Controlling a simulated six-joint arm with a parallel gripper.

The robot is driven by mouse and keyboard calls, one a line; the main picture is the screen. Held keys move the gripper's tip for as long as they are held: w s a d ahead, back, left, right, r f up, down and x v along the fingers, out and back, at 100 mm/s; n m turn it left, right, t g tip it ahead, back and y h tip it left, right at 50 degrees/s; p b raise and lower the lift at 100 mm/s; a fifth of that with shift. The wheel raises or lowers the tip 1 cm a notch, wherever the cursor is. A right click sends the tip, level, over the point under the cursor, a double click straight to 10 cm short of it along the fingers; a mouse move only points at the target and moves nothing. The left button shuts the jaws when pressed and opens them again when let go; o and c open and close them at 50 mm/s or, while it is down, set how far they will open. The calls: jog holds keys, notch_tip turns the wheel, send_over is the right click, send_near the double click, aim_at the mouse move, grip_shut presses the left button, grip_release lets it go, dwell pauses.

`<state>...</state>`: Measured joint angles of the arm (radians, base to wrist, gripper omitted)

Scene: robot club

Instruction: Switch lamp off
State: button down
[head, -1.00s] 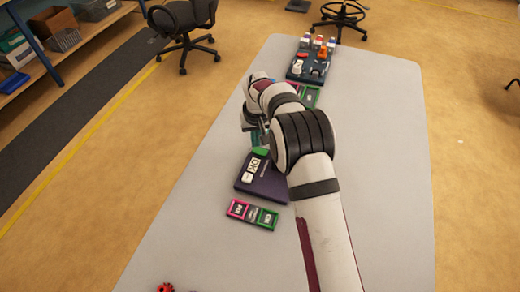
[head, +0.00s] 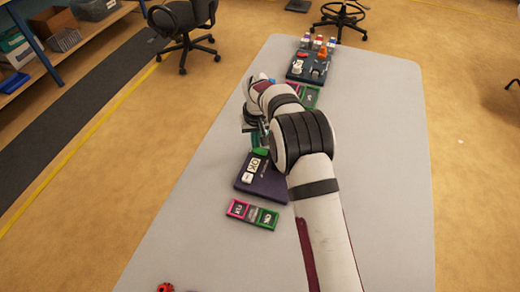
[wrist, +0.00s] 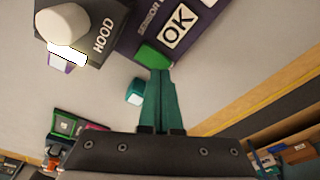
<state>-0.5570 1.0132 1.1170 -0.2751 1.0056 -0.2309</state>
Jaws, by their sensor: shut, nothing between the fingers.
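My gripper (wrist: 160,76) is shut and empty, its teal fingers pressed together. Its tips are close to a green piece (wrist: 153,54) at the edge of a dark purple panel marked OK (wrist: 205,12); I cannot tell whether they touch. The panel (head: 252,186) and green piece (head: 260,152) also show in the head view, beside my arm. A pink-and-green switch panel (head: 252,214) lies nearer the camera, its small lettering hard to read. A similar panel (head: 312,97) lies beyond my arm, partly hidden. I cannot tell which thing is the lamp.
In the wrist view, a dark box marked HOOD (wrist: 103,38) carries a pale knob (wrist: 62,25). A teal cube (wrist: 135,92) stands near my fingers. A board with coloured parts (head: 297,73) is at the table's far end. The right side of the grey table (head: 385,190) is clear.

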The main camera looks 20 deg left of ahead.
aim_at(257, 150)
jog(key=shift+f, duration=0.7)
jog(key=shift+r, duration=3.55)
jog(key=s+d+r+m+g, duration=0.1)
jog(key=s+d+r+m, duration=0.2)
jog(key=s+d+r, duration=0.6)
jog(key=s+d+r+m, duration=0.4)
jog(key=s+d+r, duration=0.15)
jog(key=d, duration=0.55)
jog(key=s+d+f+m, duration=0.1)
jog(key=s+d+m, duration=0.1)
jog(key=s, duration=0.8)
jog(key=s+d+f+m+y, duration=0.1)
jog(key=s+d, duration=0.3)
jog(key=s, duration=0.6)
jog(key=shift+f+m+g, duration=0.4)
jog(key=shift+f+m, duration=0.2)
jog(key=shift+m, duration=0.2)
